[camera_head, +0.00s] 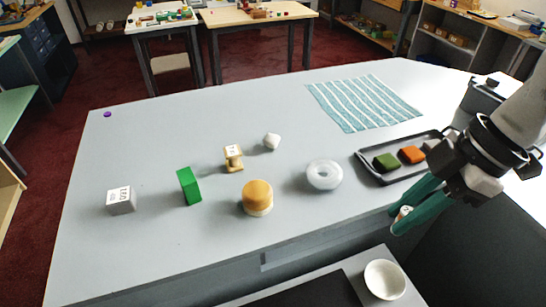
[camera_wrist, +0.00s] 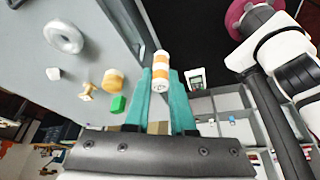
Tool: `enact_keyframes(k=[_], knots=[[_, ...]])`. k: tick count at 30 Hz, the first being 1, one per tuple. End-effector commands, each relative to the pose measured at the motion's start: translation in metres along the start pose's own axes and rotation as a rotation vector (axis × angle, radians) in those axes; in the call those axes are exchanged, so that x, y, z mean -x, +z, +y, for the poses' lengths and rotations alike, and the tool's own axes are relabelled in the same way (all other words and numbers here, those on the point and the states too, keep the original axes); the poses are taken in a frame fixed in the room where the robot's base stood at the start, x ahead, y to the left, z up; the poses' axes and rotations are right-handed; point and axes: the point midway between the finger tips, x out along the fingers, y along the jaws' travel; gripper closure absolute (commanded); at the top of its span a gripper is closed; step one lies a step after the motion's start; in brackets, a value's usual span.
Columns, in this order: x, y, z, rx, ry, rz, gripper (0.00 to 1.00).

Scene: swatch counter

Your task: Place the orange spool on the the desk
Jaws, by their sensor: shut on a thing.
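The orange spool (camera_wrist: 160,70), a small white cylinder with orange bands, is between the two teal fingers of my gripper (camera_wrist: 162,82). My gripper (camera_head: 402,212) is shut on it near the front right edge of the desk. In the head view only a small part of the spool (camera_head: 403,213) shows between the fingers. The desk (camera_head: 210,245) is a long pale grey top, and it also shows at the upper left of the wrist view (camera_wrist: 95,45). I cannot tell the exact height of the spool over the desk.
A dark tray (camera_head: 372,173) with green and orange blocks lies left of my wrist. A white ring (camera_head: 324,174), a yellow-orange round piece (camera_head: 257,195), a green block (camera_head: 189,186) and a striped cloth (camera_head: 365,102) lie on the desk. A white bowl (camera_head: 385,279) stands lower in front. The desk's front left is clear.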

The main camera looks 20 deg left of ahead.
Motion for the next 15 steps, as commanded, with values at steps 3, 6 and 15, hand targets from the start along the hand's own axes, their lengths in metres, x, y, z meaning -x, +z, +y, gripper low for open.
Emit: enact_keyframes(k=[3, 6, 15], knots=[[0.010, 0.022, -0.024, 0.013, -0.005, 0.000, 1.00], [0.016, 0.034, -0.042, 0.028, -0.010, 0.000, 1.00], [-0.004, 0.058, -0.066, 0.050, -0.021, 0.002, 1.00]])
